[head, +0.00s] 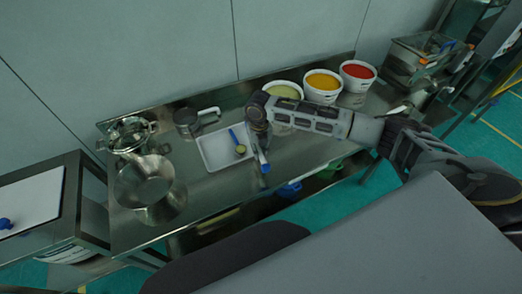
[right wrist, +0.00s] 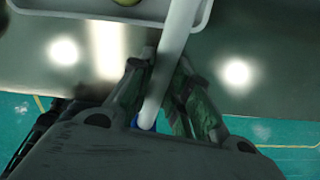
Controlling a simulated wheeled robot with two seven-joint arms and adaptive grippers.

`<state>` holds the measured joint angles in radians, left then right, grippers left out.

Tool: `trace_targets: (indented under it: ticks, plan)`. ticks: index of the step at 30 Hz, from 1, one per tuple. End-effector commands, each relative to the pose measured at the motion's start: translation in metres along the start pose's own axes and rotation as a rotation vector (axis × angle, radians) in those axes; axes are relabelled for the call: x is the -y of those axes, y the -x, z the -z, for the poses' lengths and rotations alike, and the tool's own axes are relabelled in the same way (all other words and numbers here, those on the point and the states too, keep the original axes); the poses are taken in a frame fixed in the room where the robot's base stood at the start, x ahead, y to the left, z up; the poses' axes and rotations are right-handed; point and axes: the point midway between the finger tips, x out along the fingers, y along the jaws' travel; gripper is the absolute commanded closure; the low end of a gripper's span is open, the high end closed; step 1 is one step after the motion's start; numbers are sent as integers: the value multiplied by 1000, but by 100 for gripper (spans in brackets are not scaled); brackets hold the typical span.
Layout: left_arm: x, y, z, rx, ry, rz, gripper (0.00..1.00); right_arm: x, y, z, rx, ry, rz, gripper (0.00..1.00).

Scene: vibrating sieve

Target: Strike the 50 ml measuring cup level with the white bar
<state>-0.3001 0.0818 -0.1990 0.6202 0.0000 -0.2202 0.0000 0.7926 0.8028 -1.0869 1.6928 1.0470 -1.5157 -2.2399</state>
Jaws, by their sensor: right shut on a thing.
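The measuring cup (head: 240,150) is small and round, with a yellowish top and what looks like a blue handle. It sits in the white tray (head: 207,160) on the steel table. Its edge also shows at the top of the right wrist view (right wrist: 126,2). My right gripper (right wrist: 158,88) is shut on the white bar (right wrist: 175,45), whose blue end shows between the fingers. In the head view my right gripper (head: 262,150) is just right of the tray. The bar passes over the tray rim, to the right of the cup; I cannot tell whether it touches anything. My left gripper is out of view.
White tubs of green (head: 284,91), orange (head: 323,85) and red (head: 357,74) material stand at the back right. A steel pan (head: 143,182) and sieve parts (head: 130,135) are at the left.

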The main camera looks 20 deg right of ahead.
Motion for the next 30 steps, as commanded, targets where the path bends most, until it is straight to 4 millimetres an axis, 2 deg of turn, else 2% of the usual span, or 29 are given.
trace_targets:
  ticks: [10,30]
  plan:
    - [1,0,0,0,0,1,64,-1,0,-1,1,155,0,100]
    - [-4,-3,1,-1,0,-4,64,-1,-3,-1,1,162,0,100]
